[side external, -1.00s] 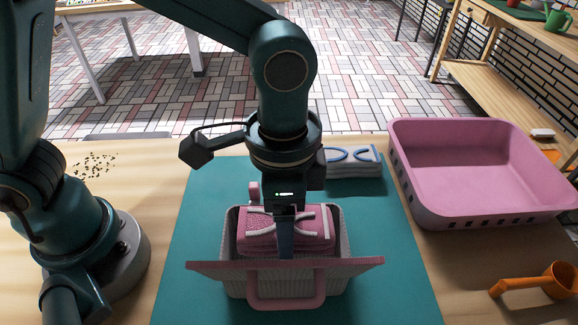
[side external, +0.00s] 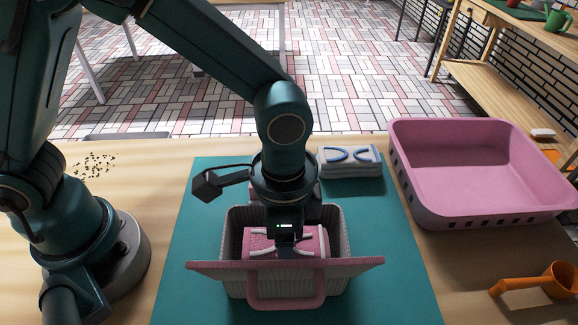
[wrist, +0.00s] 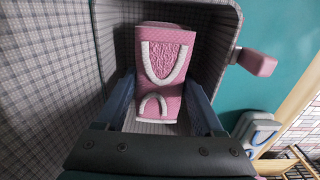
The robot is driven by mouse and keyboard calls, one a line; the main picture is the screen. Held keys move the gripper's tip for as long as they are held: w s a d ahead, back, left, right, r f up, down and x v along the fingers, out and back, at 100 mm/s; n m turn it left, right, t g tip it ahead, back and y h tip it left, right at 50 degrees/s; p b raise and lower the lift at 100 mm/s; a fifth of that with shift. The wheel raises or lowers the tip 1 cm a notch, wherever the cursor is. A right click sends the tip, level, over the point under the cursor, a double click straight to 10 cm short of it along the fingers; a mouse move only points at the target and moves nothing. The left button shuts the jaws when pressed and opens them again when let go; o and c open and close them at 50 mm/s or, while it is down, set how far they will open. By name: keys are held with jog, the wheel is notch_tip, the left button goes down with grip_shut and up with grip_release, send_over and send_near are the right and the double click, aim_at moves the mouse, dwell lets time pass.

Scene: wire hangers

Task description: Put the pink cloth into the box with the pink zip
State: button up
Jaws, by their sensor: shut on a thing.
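The pink cloth (side external: 298,242) is a folded bundle with white trim. It is inside the box (side external: 228,225), a grey checked box with pink edging and a pink handle at the front. My gripper (side external: 285,246) reaches down into the box and is shut on the cloth. In the wrist view the cloth (wrist: 163,68) sits between the two fingers (wrist: 160,100), with the checked box walls (wrist: 50,70) around it. The underside of the cloth is hidden, so I cannot tell if it touches the box floor.
A folded grey cloth with blue trim (side external: 350,163) lies on the teal mat (side external: 395,270) behind the box. A large pink basket (side external: 480,165) stands at the right. An orange scoop (side external: 545,283) lies at the front right. The mat is clear beside the box.

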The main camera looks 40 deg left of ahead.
jog(key=o, duration=1.1)
jog(key=shift+o, duration=0.2)
jog(key=shift+r, duration=0.1)
notch_tip(320, 180, up, 12)
jog(key=s+a+n+t, duration=0.2)
jog(key=a+n, duration=0.2)
jog(key=a, duration=0.4)
jog(key=s+a+n+t, duration=0.2)
jog(key=a+n, duration=0.3)
jog(key=a, duration=0.3)
jog(key=shift+s+r+t, duration=0.25)
jog(key=shift+r+t, duration=0.2)
jog(key=shift+t, duration=0.35)
jog(key=shift+a, duration=0.1)
